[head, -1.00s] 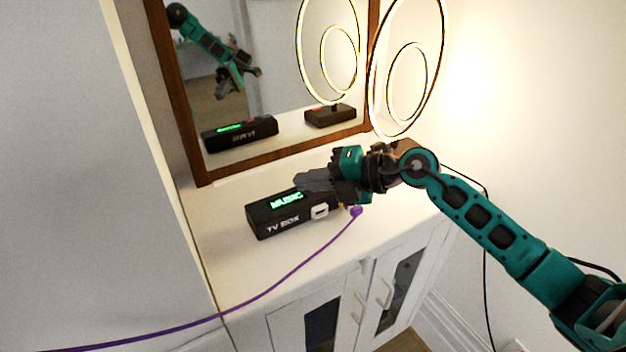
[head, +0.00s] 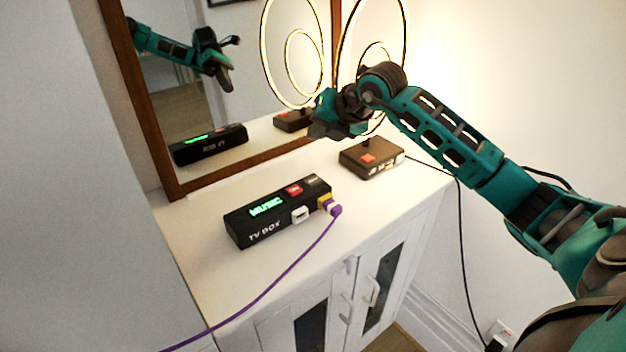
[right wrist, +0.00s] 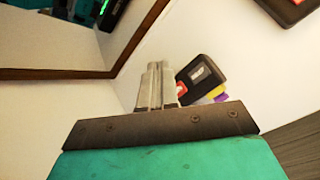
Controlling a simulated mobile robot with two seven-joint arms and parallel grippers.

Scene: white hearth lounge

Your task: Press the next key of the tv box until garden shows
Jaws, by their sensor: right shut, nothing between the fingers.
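The black TV box (head: 243,225) lies on the white cabinet top, and its green display (head: 266,206) reads MUSIC. A red key (head: 294,190) and a dark grey key (head: 316,181) sit on its top toward the right end. The end of the box with these keys also shows in the right wrist view (right wrist: 207,64), partly behind my fingers. My right gripper (head: 322,130) is shut and empty, raised above and behind the box, apart from it. Its closed fingers show in the right wrist view (right wrist: 156,86). My left gripper is out of view.
A ring lamp's brown base (head: 360,170) with a red button stands to the right. A wood-framed mirror (head: 205,165) stands behind.

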